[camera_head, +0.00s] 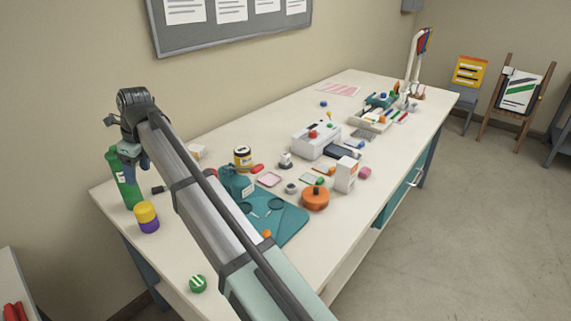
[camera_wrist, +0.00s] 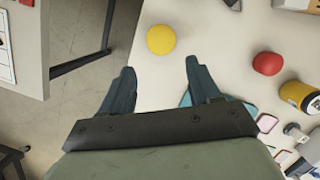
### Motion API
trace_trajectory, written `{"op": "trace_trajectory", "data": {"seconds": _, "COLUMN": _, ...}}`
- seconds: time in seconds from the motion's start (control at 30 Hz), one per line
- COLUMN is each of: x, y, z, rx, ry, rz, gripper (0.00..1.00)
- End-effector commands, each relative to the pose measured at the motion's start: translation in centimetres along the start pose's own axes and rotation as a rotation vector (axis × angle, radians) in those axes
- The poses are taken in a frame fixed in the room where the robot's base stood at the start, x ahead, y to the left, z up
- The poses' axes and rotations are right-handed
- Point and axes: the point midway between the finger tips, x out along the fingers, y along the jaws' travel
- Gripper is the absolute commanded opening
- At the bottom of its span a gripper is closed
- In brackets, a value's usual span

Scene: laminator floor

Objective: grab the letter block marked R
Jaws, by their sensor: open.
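I cannot make out a block marked R in either view. In the wrist view a round yellow top (camera_wrist: 160,39) lies just beyond the gap between the fingertips.
A yellow-and-purple cylinder (camera_head: 147,217) and a green ball (camera_head: 198,284) stand near the table's left end. A red round thing (camera_wrist: 268,64) and a yellow jar (camera_wrist: 300,96) lie right of my gripper. A teal mat (camera_head: 290,226) and orange round container (camera_head: 315,198) sit mid-table.

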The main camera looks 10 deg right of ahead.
Motion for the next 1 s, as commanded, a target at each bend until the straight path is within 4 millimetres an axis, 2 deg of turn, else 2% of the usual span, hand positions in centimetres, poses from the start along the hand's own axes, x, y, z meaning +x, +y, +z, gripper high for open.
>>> {"op": "trace_trajectory", "data": {"seconds": 0.07, "x": -1.9, "y": -0.1, "z": 0.7, "rx": 0.000, "ry": -0.002, "rz": -0.001, "gripper": 0.62}}
{"op": "trace_trajectory", "data": {"seconds": 0.37, "x": -1.7, "y": -6.6, "z": -3.2, "rx": 0.048, "ry": -0.110, "rz": 0.007, "gripper": 0.62}}
{"op": "trace_trajectory", "data": {"seconds": 0.47, "x": -1.9, "y": -9.3, "z": -4.9, "rx": 0.070, "ry": -0.158, "rz": 0.004, "gripper": 0.62}}
{"op": "trace_trajectory", "data": {"seconds": 0.77, "x": -3.6, "y": -19.2, "z": -12.3, "rx": 0.156, "ry": -0.349, "rz": -0.037, "gripper": 0.62}}
{"op": "trace_trajectory", "data": {"seconds": 1.0, "x": -5.9, "y": -26.6, "z": -19.8, "rx": 0.237, "ry": -0.504, "rz": -0.106, "gripper": 0.62}}
